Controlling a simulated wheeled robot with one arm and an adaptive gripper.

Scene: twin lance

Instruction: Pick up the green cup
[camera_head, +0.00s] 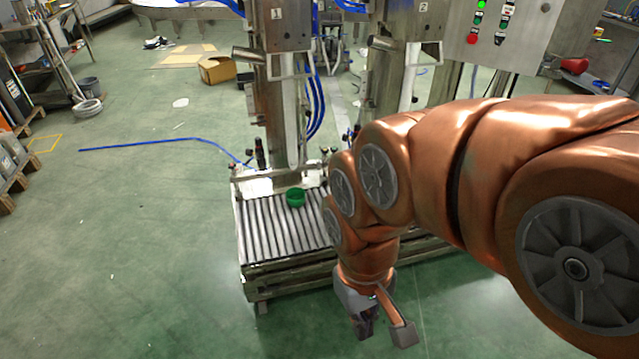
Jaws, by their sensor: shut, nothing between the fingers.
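The green cup (295,197) stands on the roller conveyor (270,235), towards its back edge and just left of my arm. It looks small and round with an open top. My gripper (382,335) hangs at the lower middle of the view, in front of and to the right of the conveyor, apart from the cup. It is shut and holds nothing. My copper arm covers the right part of the conveyor.
Two steel filling columns (280,100) with blue hoses rise behind the conveyor. A control box (497,35) with buttons stands at the upper right. A cardboard box (217,69) lies further back. The green floor left of the conveyor is mostly clear, crossed by a blue hose (150,143).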

